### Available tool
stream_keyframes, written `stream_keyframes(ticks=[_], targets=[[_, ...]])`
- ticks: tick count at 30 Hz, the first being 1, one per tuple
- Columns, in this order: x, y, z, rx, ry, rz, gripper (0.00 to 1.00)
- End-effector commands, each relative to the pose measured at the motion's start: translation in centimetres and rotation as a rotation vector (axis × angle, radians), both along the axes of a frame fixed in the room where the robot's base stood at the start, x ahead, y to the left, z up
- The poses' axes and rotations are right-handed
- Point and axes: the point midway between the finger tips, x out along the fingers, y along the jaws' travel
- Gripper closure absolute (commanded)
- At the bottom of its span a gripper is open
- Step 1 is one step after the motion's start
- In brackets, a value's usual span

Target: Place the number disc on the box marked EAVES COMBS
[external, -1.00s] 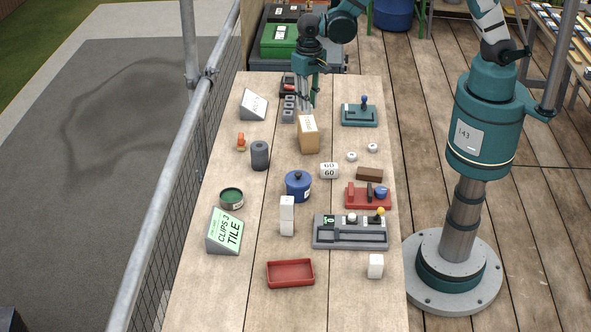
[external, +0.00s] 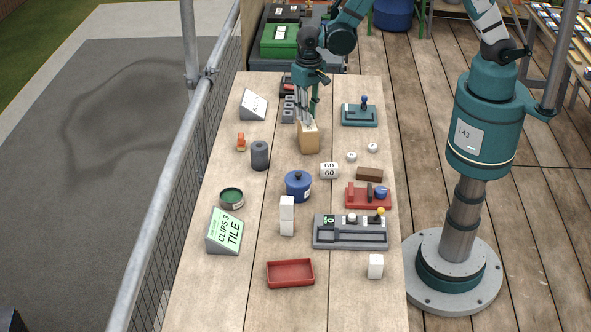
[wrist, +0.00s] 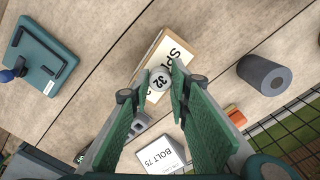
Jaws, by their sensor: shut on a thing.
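My gripper (external: 304,121) is over the tan box (external: 309,141) in the middle of the table. The box's white label is partly covered, with letters like "SP" showing. I see no lettering that reads EAVES COMBS.
A dark grey cylinder (external: 260,156) stands left of the box, a blue lidded pot (external: 298,185) in front. A teal plate with a lever (external: 359,115) lies to the right. A sloped white sign (wrist: 161,158) reads BOLT 75. The red tray (external: 290,273) is at the near end.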

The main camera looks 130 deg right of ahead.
Motion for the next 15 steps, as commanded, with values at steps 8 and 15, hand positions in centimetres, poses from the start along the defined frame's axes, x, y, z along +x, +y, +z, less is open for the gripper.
stream_keyframes(ticks=[8, 15], targets=[[-0.02, 0.01, -0.75, 0.000, 0.000, 0.000, 0.87], [-0.02, 0.02, -0.87, 0.000, 0.000, 0.000, 0.87]])
